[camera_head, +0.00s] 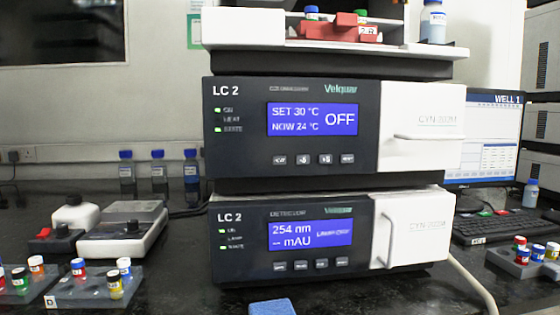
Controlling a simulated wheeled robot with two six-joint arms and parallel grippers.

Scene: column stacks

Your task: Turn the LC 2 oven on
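The LC 2 oven (240,95) is the upper dark module in the middle of the head view. Its blue display (312,119) reads SET 30 °C, NOW 24 °C and OFF. Below the display is a row of several small grey buttons, from the leftmost button (280,160) to the rightmost button (347,158); their labels are too small to read surely. Small green lights (218,110) show at its left. The white door (425,125) with a horizontal handle is closed. Neither of my grippers is in view.
Under the oven sits the LC 2 detector (250,262), its display reading 254 nm. A tray module (250,27) is above. Vial racks (95,287) and a balance-like device (130,225) stand left; a keyboard (500,226) and monitor (490,140) right. A blue sponge-like block (272,307) lies in front.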

